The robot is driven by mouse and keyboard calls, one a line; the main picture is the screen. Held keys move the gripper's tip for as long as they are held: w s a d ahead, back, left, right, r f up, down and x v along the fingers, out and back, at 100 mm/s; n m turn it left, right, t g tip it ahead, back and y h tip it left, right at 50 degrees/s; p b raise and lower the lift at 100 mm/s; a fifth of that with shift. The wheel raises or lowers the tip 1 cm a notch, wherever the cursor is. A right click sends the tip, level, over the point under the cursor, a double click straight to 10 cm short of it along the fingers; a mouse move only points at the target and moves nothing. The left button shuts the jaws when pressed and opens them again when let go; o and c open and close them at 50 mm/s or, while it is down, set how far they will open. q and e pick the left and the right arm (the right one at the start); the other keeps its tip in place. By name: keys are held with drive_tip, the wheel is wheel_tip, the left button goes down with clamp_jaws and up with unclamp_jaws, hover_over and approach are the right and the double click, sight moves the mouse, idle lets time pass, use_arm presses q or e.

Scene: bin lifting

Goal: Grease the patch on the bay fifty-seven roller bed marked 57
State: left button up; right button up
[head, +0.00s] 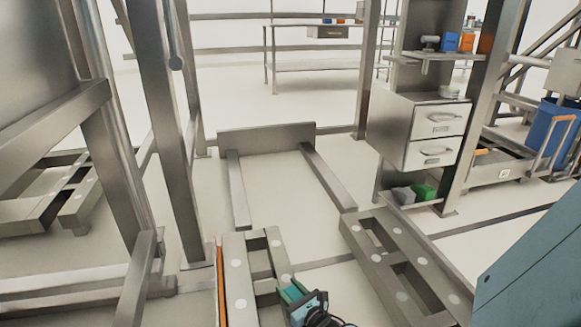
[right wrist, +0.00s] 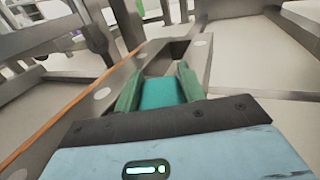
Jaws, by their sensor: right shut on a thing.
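My right gripper (head: 292,292) is low in the head view, over the right edge of a metal roller bed (head: 238,299) with pale round spots and an orange strip on its left side. In the right wrist view the green fingers of my right gripper (right wrist: 160,88) are shut on a teal block (right wrist: 162,94). The block covers part of the bed (right wrist: 198,52) beyond it; I cannot tell if they touch. A second similar bed (head: 372,262) lies to the right. I can read no 57 on either bed and cannot pick out the patch. My left gripper is not in view.
Steel posts (head: 165,120) stand close on the left. A drawer cabinet (head: 400,128) stands at the right, with green and grey items (head: 424,192) on a low shelf. A low floor frame (head: 266,138) lies ahead, with bare floor inside it.

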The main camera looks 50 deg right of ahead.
drive_tip(key=shift+r+p, duration=0.85)
drive_tip(key=shift+p, duration=0.25)
wheel_tip(320, 180, up, 2)
drive_tip(key=shift+r+p, duration=0.2)
drive_tip(key=shift+p, duration=0.8)
drive_tip(key=shift+r+p, duration=0.75)
drive_tip(key=shift+r, duration=0.2)
drive_tip(key=shift+r+p, duration=1.15)
drive_tip(key=shift+r, duration=0.4)
